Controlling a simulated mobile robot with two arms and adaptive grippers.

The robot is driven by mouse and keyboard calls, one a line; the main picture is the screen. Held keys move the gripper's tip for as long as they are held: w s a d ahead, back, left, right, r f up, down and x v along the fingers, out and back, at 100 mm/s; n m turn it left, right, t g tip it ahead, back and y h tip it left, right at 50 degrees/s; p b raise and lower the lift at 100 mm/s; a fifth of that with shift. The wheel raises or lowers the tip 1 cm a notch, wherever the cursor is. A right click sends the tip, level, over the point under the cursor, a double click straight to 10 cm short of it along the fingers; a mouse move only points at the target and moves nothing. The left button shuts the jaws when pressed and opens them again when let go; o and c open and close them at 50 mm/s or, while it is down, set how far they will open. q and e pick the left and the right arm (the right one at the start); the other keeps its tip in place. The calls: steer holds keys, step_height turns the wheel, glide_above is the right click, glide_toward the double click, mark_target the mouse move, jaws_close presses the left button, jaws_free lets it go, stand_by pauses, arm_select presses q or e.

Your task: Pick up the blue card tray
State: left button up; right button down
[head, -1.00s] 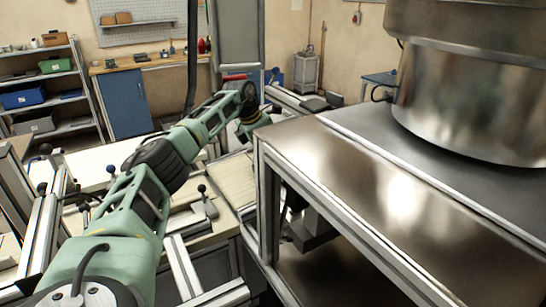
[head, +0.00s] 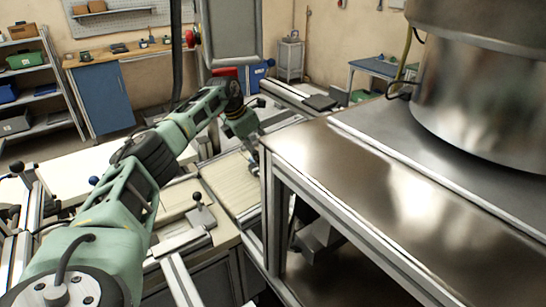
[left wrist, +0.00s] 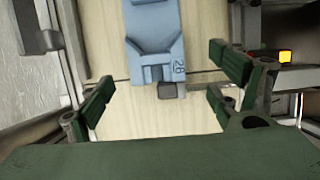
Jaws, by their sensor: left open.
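The tray's close end lies just beyond and between the fingers, and I see no contact. In the head view my left gripper (head: 252,148) hangs low beside the metal table, small and partly hidden; I cannot make out the tray there. My right gripper is not in view.
A metal-topped table (head: 330,165) with a large steel bowl (head: 480,100) stands close on the right of my left arm. A slatted pale surface (head: 225,180) lies below the arm. In the left wrist view, a dark grey block (left wrist: 168,90) sits at the tray's close end.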

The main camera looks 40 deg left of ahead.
arm_select(q)
steer(key=x, duration=0.3)
steer(key=p+x, duration=0.1)
steer(key=x, duration=0.1)
steer(key=shift+a, duration=0.3)
steer(key=shift+s, duration=0.1)
steer(key=c, duration=1.3)
